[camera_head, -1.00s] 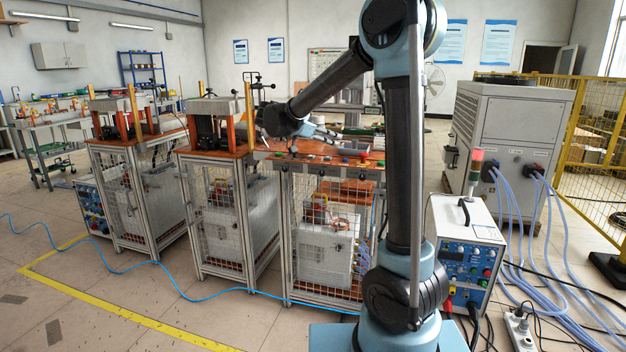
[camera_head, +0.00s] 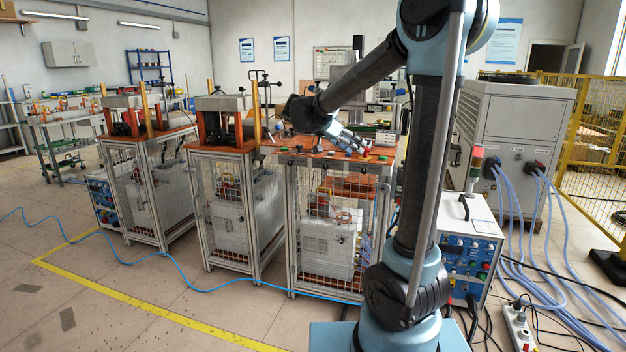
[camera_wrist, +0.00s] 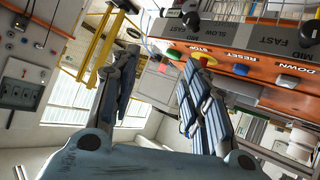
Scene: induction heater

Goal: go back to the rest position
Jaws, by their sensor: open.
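My gripper (camera_head: 352,140) is in front of the orange top of the right-hand workstation (camera_head: 325,148) in the head view, at the end of my raised, bent arm. In the wrist view my gripper (camera_wrist: 160,98) has its two fingers spread wide, with nothing between them. The workstation's control panel (camera_wrist: 225,60) appears upside down beyond the right finger, with red, green and yellow buttons and labels such as STOP, RESET and DOWN. I cannot tell the exact gap between the fingers and the panel.
Two more caged workstations (camera_head: 222,150) (camera_head: 140,135) stand to the left. A blue-fronted power unit (camera_head: 470,262) and a large grey cabinet (camera_head: 525,125) with hoses stand to the right. A yellow fence (camera_head: 590,130) is behind. The floor (camera_head: 130,280) at front left is mostly clear, with a blue cable.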

